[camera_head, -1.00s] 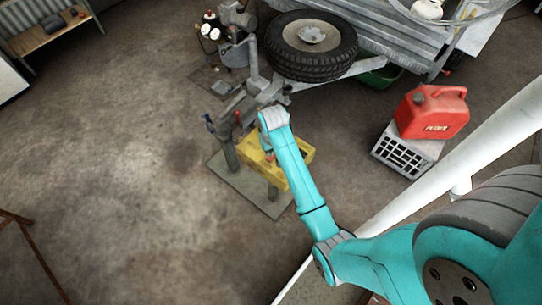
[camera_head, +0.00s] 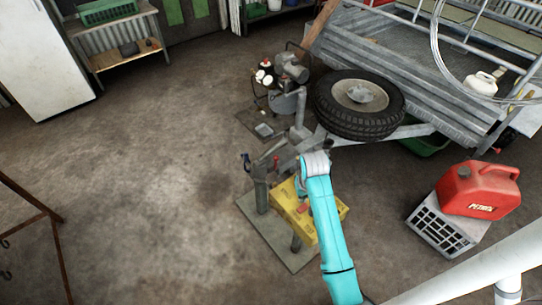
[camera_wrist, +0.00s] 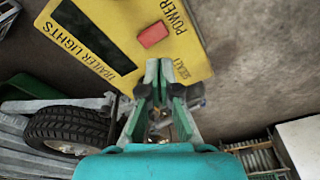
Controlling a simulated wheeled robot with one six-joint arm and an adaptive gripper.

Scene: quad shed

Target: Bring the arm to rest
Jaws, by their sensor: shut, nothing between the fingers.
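My teal arm (camera_head: 325,225) reaches from the lower right up over a yellow box, its pale grey wrist end (camera_head: 315,164) near the box's far edge. A red switch (camera_wrist: 153,34) sits just above the fingertips. I cannot tell whether the fingers touch the panel. The yellow box (camera_head: 335,213) also shows in the head view, partly behind my arm.
The box is on a post stand with a floor plate (camera_head: 262,232). A trailer (camera_head: 425,75) and a tyre (camera_head: 360,103) stand just behind. A red fuel can (camera_head: 480,190) sits on a grey crate (camera_head: 438,228) to the right. Open floor (camera_head: 150,170) lies left.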

